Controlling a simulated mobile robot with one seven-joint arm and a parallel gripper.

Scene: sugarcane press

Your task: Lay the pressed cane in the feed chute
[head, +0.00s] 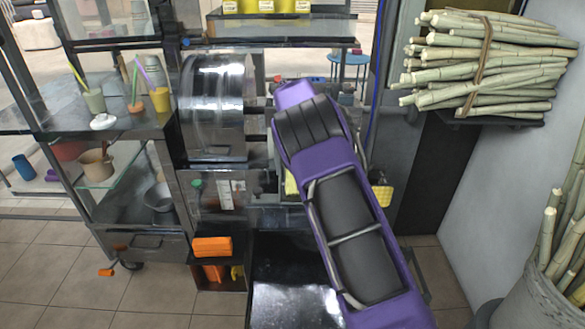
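The sugarcane press shows a large shiny metal drum housing (213,108) at centre left. My purple and black arm reaches up from the bottom right and covers the middle of the machine. My gripper does not show; it may be hidden behind the arm. I see no pressed cane that I can make out. Small yellow patches show at both sides of my arm, and I cannot tell what they are. I cannot pick out the feed chute for sure. A shiny dark metal surface (285,305) lies low, left of my arm.
A tied cane bundle (488,62) rests on a wall shelf at the upper right. More canes stand in a grey bin (528,305) at the lower right. A glass-sided cart (115,118) with drinks stands left. An orange box (212,247) sits below the press.

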